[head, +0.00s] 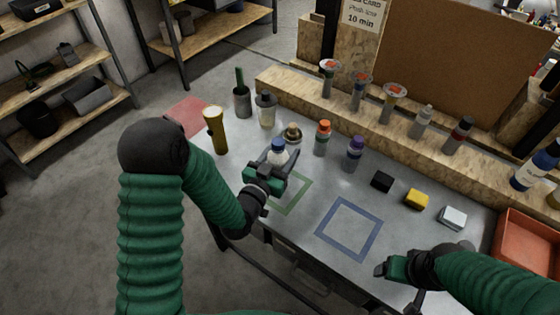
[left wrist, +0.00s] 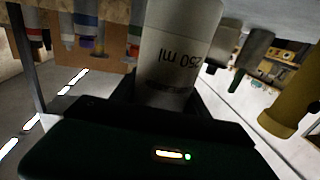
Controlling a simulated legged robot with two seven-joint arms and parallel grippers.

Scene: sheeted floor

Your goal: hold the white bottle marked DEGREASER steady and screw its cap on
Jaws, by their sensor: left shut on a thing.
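In the left wrist view the white bottle (left wrist: 178,45) fills the middle and shows upside-down "250 ml" print; the word DEGREASER cannot be read.
Orange-capped (head: 323,138) and purple-capped (head: 354,152) bottles stand right of the held bottle. A yellow flashlight (head: 216,130) stands to its left. Black (head: 382,181), yellow (head: 417,199) and white (head: 453,217) blocks lie at right. The blue square outline (head: 349,229) is empty.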

